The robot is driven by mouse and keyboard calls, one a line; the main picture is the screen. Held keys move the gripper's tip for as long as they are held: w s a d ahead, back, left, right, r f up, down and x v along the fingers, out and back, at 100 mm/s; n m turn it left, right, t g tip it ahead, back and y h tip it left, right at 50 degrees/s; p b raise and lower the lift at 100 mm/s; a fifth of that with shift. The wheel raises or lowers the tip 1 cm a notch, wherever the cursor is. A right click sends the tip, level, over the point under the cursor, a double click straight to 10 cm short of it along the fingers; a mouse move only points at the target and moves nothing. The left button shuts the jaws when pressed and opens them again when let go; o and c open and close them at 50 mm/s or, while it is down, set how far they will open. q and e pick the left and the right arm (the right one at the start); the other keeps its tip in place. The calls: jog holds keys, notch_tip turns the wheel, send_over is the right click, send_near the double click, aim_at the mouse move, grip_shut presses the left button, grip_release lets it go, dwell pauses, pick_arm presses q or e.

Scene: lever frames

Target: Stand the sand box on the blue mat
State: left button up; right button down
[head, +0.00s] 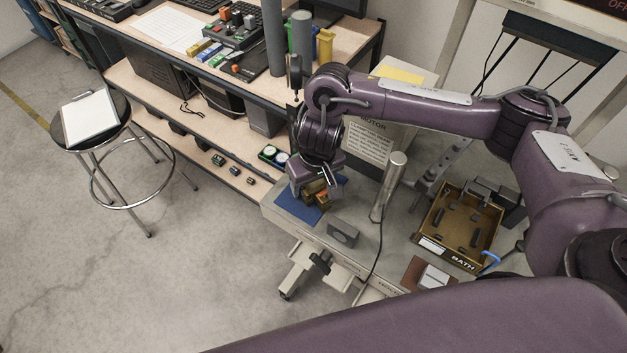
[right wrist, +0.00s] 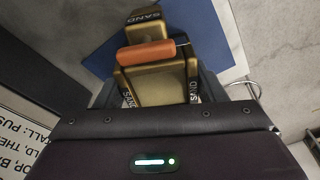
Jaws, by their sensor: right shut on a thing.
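The sand box (right wrist: 158,88) is brass-coloured, with an orange bar and SAND labels, in the right wrist view. It shows small and partly hidden under my right gripper in the head view (head: 319,193). My right gripper (right wrist: 160,96) is shut on it, a finger at either side. The blue mat (head: 294,207) lies at the left end of the grey bench. It also shows behind the box in the right wrist view (right wrist: 212,32). The box is over or beside the mat's right part; I cannot tell whether it touches it. My left gripper is not in view.
A dark grey block (head: 343,233) stands on the bench just right of the mat, near the front edge. A metal post (head: 388,187) with a cable stands farther right. A brown tray marked BATH (head: 433,243) is beyond it. A shelved workbench (head: 160,115) stands behind left.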

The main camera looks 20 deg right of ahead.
jog(key=shift+s+f, duration=0.4)
jog(key=shift+f, duration=0.15)
jog(key=c, duration=0.6)
grip_release()
jog(key=o, duration=0.3)
jog(key=shift+a, duration=0.1)
jog(key=shift+o, duration=0.3)
jog(key=shift+a, duration=0.1)
